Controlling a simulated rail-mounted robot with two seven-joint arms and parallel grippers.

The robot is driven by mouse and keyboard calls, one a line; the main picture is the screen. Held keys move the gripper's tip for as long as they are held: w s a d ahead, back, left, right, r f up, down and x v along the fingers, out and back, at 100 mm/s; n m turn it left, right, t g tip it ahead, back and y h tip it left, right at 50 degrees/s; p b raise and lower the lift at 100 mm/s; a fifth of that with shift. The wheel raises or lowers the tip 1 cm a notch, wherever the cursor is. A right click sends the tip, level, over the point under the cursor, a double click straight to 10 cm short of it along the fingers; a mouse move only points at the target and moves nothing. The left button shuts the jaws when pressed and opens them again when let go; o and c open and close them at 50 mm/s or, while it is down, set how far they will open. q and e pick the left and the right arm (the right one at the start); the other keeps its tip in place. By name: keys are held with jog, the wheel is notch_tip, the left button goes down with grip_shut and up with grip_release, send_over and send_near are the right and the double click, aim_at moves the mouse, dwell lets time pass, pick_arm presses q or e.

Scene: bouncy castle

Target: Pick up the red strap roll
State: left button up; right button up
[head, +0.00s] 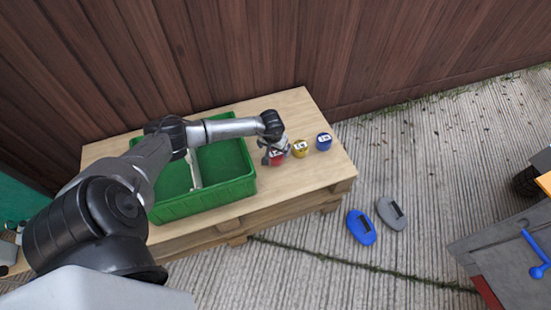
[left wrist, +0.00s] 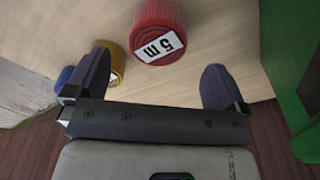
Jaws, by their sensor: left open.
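The red strap roll (head: 277,158) stands on the wooden table, the leftmost of three rolls in the head view, partly hidden by my left gripper (head: 272,152). In the left wrist view the red roll (left wrist: 158,28) has a white "5 m" label and lies just beyond the gap between the fingers. My left gripper (left wrist: 157,62) is open and empty, with one dark finger on each side of that gap. I cannot tell whether a finger touches the red roll. My right gripper is not in view.
The yellow roll (head: 299,149) and blue roll (head: 324,142) stand right of the red one. In the wrist view the yellow roll (left wrist: 116,62) is close to one finger. A green divided crate (head: 212,194) stands left on the table (head: 312,179). A wooden wall (head: 300,50) rises behind.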

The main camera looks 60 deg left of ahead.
aim_at(276, 153)
pick_arm(q)
jog(key=shift+w+a+f+b, duration=0.15)
jog(key=shift+f+b, duration=0.65)
jog(key=shift+f, duration=0.4)
jog(key=shift+w+f+b, duration=0.15)
jog(key=shift+f+b, duration=0.6)
jog(key=shift+f, duration=0.8)
jog(key=shift+r, duration=0.1)
jog(key=shift+w, duration=0.1)
jog(key=shift+c, duration=0.7)
jog(key=c, duration=1)
jog(key=shift+o, duration=0.2)
